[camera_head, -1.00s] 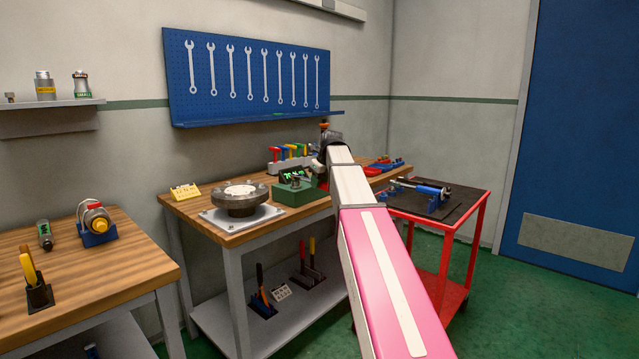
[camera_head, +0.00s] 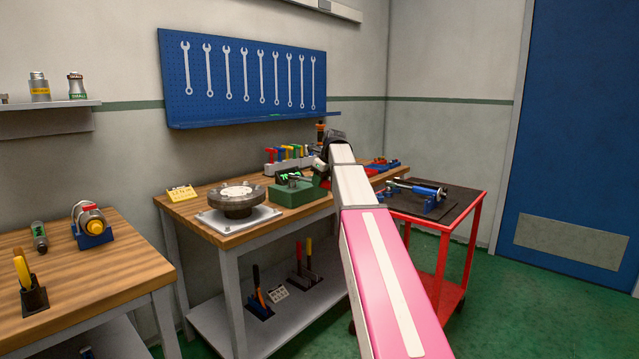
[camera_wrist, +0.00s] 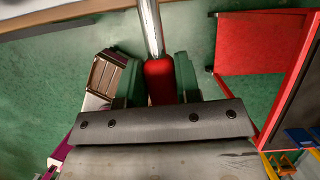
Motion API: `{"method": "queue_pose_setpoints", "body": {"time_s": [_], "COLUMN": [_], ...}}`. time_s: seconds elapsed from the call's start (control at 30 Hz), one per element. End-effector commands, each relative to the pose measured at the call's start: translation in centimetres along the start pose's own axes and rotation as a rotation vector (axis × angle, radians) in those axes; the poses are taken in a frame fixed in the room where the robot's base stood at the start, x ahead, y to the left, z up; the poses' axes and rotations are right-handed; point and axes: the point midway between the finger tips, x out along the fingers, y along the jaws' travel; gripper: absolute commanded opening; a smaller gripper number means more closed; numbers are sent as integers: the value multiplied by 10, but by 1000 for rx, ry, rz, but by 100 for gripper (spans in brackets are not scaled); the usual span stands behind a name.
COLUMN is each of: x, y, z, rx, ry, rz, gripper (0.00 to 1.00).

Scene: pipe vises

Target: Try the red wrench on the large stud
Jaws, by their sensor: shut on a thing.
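My gripper (camera_wrist: 160,88) is shut on the red handle (camera_wrist: 159,80) of the wrench, between its two green fingers. The wrench's bright metal shaft (camera_wrist: 150,28) runs up out of the wrist view, so its far end is hidden there. In the head view my gripper is mostly hidden behind my arm, beside the green block (camera_head: 297,194) with a lit display (camera_head: 289,175). A small silver piece shows in front of that display; I cannot tell whether it is the wrench. A round dark flange (camera_head: 237,203) stands on a white plate to the left. I cannot make out the large stud.
A rack of coloured handles (camera_head: 284,165) stands behind the green block. A yellow sign (camera_head: 181,193) is at the bench's left. A red cart (camera_head: 444,262) with a blue vise (camera_head: 428,193) stands right of the bench. The wrist view shows green floor (camera_wrist: 225,115) below.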

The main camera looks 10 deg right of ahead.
Motion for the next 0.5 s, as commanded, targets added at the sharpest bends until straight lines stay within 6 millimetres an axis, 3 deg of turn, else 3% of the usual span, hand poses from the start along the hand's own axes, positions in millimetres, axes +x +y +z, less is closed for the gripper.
{"method": "queue_pose_setpoints", "body": {"time_s": [0.5], "x": [-24], "y": [0], "z": [11], "rx": [-1], "ry": [-4], "rz": [0], "gripper": [0]}}
